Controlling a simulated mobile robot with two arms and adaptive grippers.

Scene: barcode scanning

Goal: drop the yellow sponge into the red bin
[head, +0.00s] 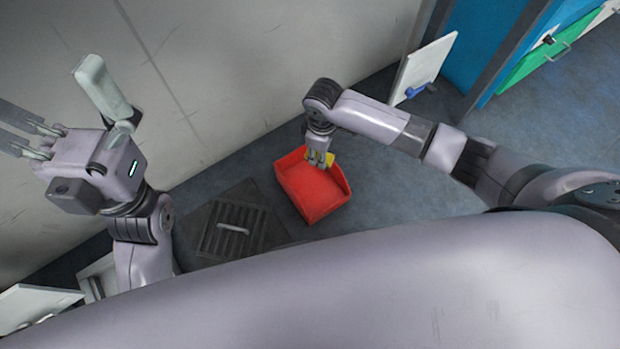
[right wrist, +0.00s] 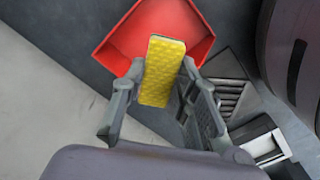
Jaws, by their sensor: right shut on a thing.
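The yellow sponge (right wrist: 161,72) is a flat textured block in the right wrist view, held between the fingers of my right gripper (right wrist: 158,98). In the head view only small bits of the sponge (head: 329,160) show at the fingertips. My right gripper (head: 319,157) is shut on the sponge and points down over the back part of the red bin. The red bin (head: 309,195) is an open tray on the floor; it also shows behind the sponge in the right wrist view (right wrist: 120,45). My left gripper (head: 65,105) is raised at the left, empty, with its fingers spread apart.
A dark grate with a handle (head: 233,230) lies on the floor left of the bin. A pale wall (head: 230,60) runs behind. A white panel with a blue handle (head: 424,68) stands at the back right. Grey floor (head: 390,185) is clear right of the bin.

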